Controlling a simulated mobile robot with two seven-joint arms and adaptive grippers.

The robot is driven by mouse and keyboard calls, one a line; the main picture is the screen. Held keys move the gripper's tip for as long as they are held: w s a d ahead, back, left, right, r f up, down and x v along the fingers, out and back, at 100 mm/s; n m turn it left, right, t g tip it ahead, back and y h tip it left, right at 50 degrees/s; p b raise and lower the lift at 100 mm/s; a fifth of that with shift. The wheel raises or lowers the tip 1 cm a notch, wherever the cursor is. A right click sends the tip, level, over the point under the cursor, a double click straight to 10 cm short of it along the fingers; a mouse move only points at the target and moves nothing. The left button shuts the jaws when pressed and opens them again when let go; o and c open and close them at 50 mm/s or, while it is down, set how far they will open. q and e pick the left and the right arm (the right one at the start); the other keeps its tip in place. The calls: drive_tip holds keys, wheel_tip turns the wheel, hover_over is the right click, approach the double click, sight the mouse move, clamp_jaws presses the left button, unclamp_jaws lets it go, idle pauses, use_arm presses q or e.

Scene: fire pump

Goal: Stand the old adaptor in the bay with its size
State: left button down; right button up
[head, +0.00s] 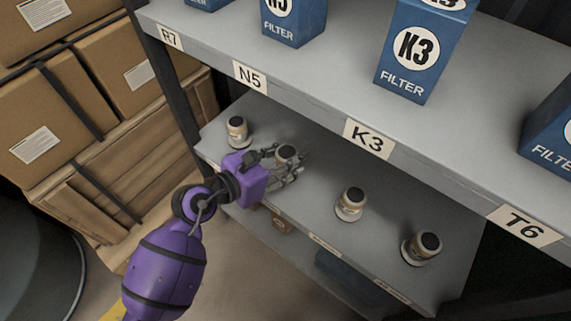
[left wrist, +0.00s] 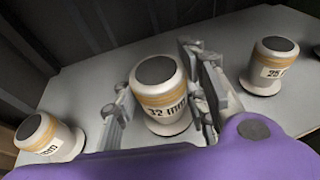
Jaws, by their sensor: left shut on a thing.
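Several cream adaptors with tan bands and dark tops stand in a row on the lower shelf (head: 318,200). My left gripper (head: 286,164) is at the second from the left and shut on that adaptor (head: 286,152). In the left wrist view, the held adaptor (left wrist: 158,90) reads "32 mm" and stands upright between the fingers (left wrist: 160,95). The other adaptors are at the far left (head: 237,130), right of the gripper (head: 350,203) and at the right end (head: 423,246). In the left wrist view, the right neighbour (left wrist: 270,65) reads "25"; the left neighbour's (left wrist: 45,138) number is unclear.
Brown cartons (head: 50,125) are stacked on the left. Bare shelf lies between the adaptors. Small labels on the lower shelf edge are unreadable.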

use_arm(q)
drive_tip(key=f, duration=0.1)
drive_tip(key=f+b, duration=0.2)
drive_tip(key=f, duration=0.1)
drive_tip(key=shift+w+a, duration=0.2)
drive_tip(key=shift+w, duration=0.1)
drive_tip(key=shift+r, duration=0.15)
use_arm(e)
drive_tip(key=shift+x, duration=1)
use_arm(q)
drive_tip(key=shift+f, duration=0.2)
drive_tip(key=c, duration=1)
unclamp_jaws()
drive_tip(key=shift+c, duration=0.2)
use_arm(e)
drive_tip(key=shift+s+f, duration=0.1)
drive_tip(key=shift+s, duration=0.1)
use_arm(q)
drive_tip(key=shift+r, duration=0.1)
